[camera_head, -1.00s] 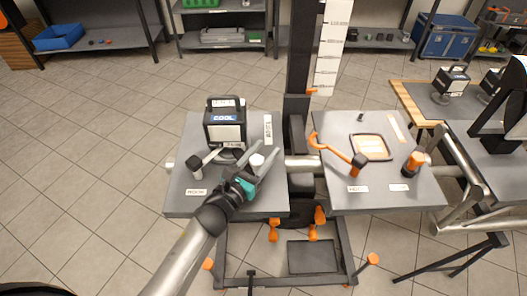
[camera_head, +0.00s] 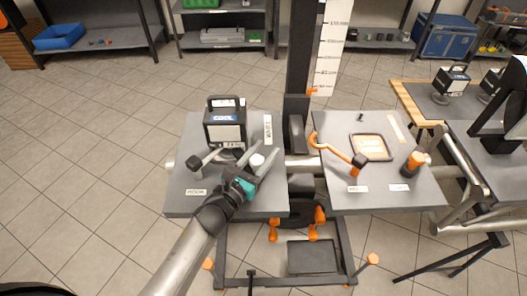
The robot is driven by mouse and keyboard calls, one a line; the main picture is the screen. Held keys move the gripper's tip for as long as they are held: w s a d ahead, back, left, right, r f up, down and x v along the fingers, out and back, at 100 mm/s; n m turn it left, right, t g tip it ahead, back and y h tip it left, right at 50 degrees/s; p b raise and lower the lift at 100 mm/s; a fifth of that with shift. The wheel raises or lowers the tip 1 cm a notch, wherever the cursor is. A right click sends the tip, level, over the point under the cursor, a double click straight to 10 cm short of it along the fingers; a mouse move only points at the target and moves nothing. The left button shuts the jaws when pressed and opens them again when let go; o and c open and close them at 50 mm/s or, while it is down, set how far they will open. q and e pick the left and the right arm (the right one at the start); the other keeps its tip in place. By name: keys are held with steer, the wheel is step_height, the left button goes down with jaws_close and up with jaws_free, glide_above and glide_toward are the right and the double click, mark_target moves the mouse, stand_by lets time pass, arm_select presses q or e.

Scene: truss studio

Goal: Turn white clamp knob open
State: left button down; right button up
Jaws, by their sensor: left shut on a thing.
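The white clamp knob (camera_head: 257,160) stands on the left grey table plate (camera_head: 178,205), in front of the black lamp-like box labelled COOL (camera_head: 225,130). My left gripper (camera_head: 259,163) reaches in from the lower left, its grey fingers on both sides of the knob and shut on it. The teal part of the gripper sits just below the knob. The fingers partly hide the knob's sides and stem. My right gripper is not in view.
A black-capped post (camera_head: 195,164) stands left of the gripper. A dark upright column with a white scale (camera_head: 328,50) rises between the plates. The right plate (camera_head: 335,200) carries an orange bent handle (camera_head: 335,151), a framed square (camera_head: 371,147) and an orange-black knob (camera_head: 414,162).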

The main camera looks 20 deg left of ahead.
arm_select(q)
steer(key=shift+m+h, duration=0.3)
steer(key=shift+h, duration=0.1)
steer(key=shift+d+m+g+h, duration=0.1)
steer(key=shift+m+g+h, duration=0.4)
steer(key=shift+h, duration=0.3)
steer(key=shift+s+d+f+m+g+h+b, duration=0.15)
steer(key=shift+m+g+h+b, duration=0.25)
steer(key=shift+m+h+b, duration=0.3)
steer(key=shift+s+d+m+g+h+b, duration=0.2)
steer(key=shift+m+g+h+b, duration=0.5)
steer(key=shift+h, duration=0.3)
steer(key=shift+s+d+m+g+h+b, duration=0.15)
steer(key=shift+m+g+h+b, duration=0.5)
steer(key=shift+h, duration=0.35)
steer(key=shift+w, duration=0.1)
steer(key=shift+c, duration=1.8)
jaws_free()
